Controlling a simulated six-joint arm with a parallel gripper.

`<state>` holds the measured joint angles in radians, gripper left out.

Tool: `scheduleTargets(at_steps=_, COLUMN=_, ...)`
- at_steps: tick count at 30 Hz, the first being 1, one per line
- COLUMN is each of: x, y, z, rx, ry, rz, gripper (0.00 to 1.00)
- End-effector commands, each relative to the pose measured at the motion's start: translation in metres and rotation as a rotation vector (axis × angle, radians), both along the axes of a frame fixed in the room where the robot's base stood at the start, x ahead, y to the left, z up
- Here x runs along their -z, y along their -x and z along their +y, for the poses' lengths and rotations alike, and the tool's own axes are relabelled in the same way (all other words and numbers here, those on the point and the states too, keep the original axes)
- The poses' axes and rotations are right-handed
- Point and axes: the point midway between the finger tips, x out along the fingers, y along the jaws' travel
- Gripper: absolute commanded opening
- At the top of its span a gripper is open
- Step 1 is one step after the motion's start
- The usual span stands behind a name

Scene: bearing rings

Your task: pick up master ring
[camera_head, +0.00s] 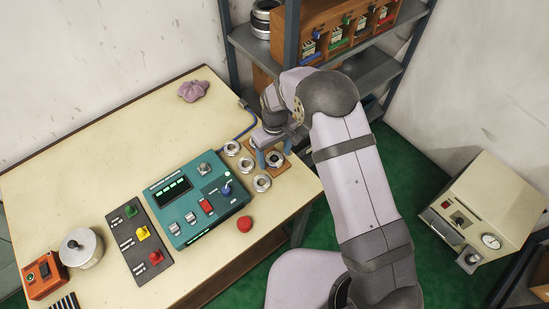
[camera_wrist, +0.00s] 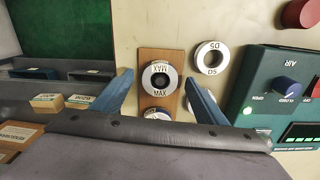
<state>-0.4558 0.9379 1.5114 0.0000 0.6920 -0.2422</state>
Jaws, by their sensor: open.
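A wooden plate (camera_wrist: 147,57) on the table carries a white-faced ring marked MAX (camera_wrist: 160,90), with a dark centre. I take this for a master ring; the word "master" is not legible. A second ring (camera_wrist: 157,113) on the plate is partly hidden. In the head view a ring (camera_head: 275,159) sits on the plate near the table's right corner. My gripper (camera_head: 274,153) is open over the plate; in the wrist view its blue fingers (camera_wrist: 159,80) stand apart on either side of the MAX ring, with nothing held.
A loose ring marked D5 (camera_wrist: 212,58) lies beside the plate; several rings, including one in front (camera_head: 262,183), lie nearby. The teal control box (camera_head: 197,195) and red button (camera_head: 244,223) are close. A metal shelf (camera_head: 375,68) stands behind my arm. The table's back left is mostly clear.

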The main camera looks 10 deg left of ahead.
Motion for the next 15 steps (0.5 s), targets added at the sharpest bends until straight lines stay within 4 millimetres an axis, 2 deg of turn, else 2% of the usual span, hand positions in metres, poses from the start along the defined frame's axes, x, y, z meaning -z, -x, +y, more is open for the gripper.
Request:
scheduleTargets(at_steps=2, x=-0.0001, y=-0.0001, z=0.0001, rx=0.0, ry=0.0, rz=0.0, gripper=0.67)
scheduleTargets(at_steps=9, x=-0.0004, y=0.0, z=0.0, rx=0.0, ry=0.0, rz=0.0, gripper=0.14)
scheduleTargets(at_steps=15, x=-0.0011, y=-0.0004, z=0.0002, rx=0.0, ry=-0.001, rz=-0.001, gripper=0.14)
